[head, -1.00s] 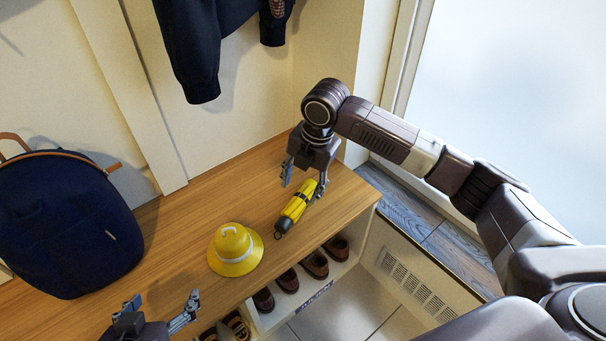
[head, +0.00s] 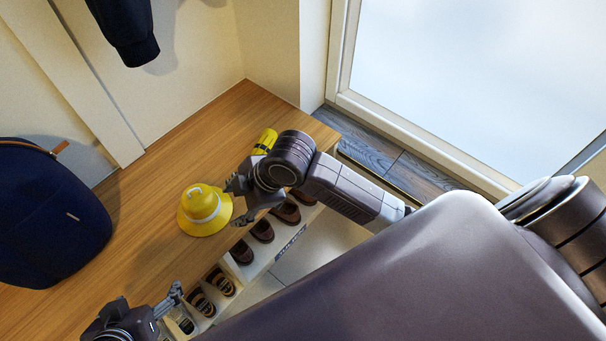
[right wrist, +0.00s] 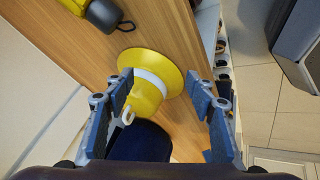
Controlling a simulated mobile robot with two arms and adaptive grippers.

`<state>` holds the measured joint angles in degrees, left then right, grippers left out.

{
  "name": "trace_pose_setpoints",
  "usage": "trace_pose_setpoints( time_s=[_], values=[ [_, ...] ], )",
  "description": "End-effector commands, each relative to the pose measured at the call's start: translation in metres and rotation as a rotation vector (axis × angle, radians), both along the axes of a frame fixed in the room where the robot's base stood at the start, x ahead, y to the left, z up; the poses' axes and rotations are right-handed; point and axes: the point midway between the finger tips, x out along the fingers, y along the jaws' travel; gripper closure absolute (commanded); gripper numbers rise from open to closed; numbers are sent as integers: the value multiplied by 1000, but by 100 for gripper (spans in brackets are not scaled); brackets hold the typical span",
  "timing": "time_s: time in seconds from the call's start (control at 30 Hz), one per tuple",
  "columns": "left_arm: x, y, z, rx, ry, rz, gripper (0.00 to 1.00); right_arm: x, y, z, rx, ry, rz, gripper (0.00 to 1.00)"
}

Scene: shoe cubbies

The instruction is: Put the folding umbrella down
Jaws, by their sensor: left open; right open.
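The yellow-and-black folding umbrella (head: 265,140) lies on the wooden bench, partly hidden behind my right wrist in the head view. Its dark end and cord loop show at the top of the right wrist view (right wrist: 105,14). My right gripper (head: 240,204) is open and empty, apart from the umbrella and beside the yellow hat (head: 204,212). In the right wrist view the hat (right wrist: 148,92) appears between the open fingers; contact cannot be told. My left gripper (head: 147,303) is open and empty near the bench's front edge.
A navy backpack (head: 50,220) stands on the bench (head: 140,205) at the left. Several shoes (head: 262,230) sit in cubbies under the front edge. A dark jacket (head: 128,35) hangs above. Bare bench lies between backpack and hat.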

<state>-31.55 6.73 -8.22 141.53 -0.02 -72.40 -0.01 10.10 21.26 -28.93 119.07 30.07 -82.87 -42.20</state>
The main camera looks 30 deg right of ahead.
Motion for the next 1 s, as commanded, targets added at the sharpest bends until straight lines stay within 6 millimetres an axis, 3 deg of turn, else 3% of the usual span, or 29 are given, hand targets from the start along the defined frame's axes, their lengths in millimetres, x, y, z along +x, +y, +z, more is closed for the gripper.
trace_pose_setpoints(
  time_s=[0.03,0.17,0.3,0.5,0.67,1.0],
  values=[
    [0,0,0,0,0,0,23,-14,1,-4,58,22,-102,49],
    [0,0,0,0,-1,0,23,-38,-18,-7,182,62,-413,49],
    [0,0,0,-1,-1,-1,23,-65,-57,-9,278,94,-744,49],
    [0,0,0,-1,-1,-1,23,-96,-107,-9,335,98,-1054,49],
    [0,0,0,-1,-2,-1,23,-105,-122,-8,343,92,-1132,49],
    [0,0,0,0,-1,0,23,-104,-122,-8,343,93,-1132,49]
  ],
)
